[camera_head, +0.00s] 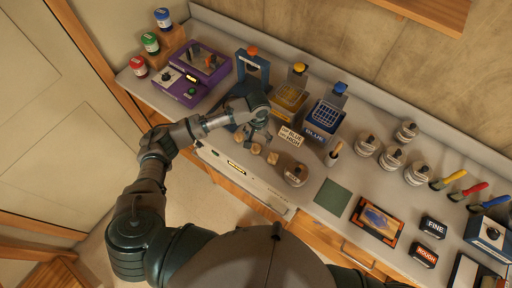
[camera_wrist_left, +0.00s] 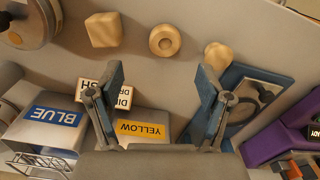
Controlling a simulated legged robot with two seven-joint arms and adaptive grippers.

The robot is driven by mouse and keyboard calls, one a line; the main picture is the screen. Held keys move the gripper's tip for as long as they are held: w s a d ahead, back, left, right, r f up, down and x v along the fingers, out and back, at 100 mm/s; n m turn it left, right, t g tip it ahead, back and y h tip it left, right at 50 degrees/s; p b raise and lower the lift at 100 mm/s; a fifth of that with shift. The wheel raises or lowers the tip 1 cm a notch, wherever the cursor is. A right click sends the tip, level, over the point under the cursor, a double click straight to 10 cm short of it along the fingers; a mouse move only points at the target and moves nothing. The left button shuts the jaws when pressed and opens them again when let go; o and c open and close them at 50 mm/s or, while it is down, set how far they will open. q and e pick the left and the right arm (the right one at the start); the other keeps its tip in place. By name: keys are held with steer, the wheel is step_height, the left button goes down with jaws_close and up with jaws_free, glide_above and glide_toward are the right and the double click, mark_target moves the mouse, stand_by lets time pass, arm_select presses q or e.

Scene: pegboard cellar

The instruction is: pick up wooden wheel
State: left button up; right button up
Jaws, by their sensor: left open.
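The wooden wheel (camera_wrist_left: 165,41) is a small pale disc with a central hole, lying on the bench in the left wrist view. In the head view it is the middle one (camera_head: 256,149) of three small wooden pieces. My left gripper (camera_wrist_left: 162,78) is open and empty, with the wheel beyond its fingertips and roughly centred between them. In the head view this gripper (camera_head: 257,133) hangs just behind the wheel, on the tray side. My right gripper is not in view.
A wooden block (camera_wrist_left: 103,30) and another wooden piece (camera_wrist_left: 217,55) flank the wheel. A lidded jar (camera_head: 295,174) stands to the right. Yellow (camera_head: 289,100) and blue (camera_head: 325,117) containers, a sign (camera_head: 291,136) and a purple device (camera_head: 185,85) stand behind. The bench front edge is close.

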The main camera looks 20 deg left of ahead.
mark_target(256, 147)
arm_select(q)
steer(key=f, duration=0.3)
steer(key=shift+w+a+f, duration=0.2)
steer(key=shift+w, duration=0.05)
steer(key=shift+a+f+p, duration=0.15)
steer(key=shift+f+p, duration=0.2)
steer(key=shift+f, duration=2.2)
steer(key=c, duration=1)
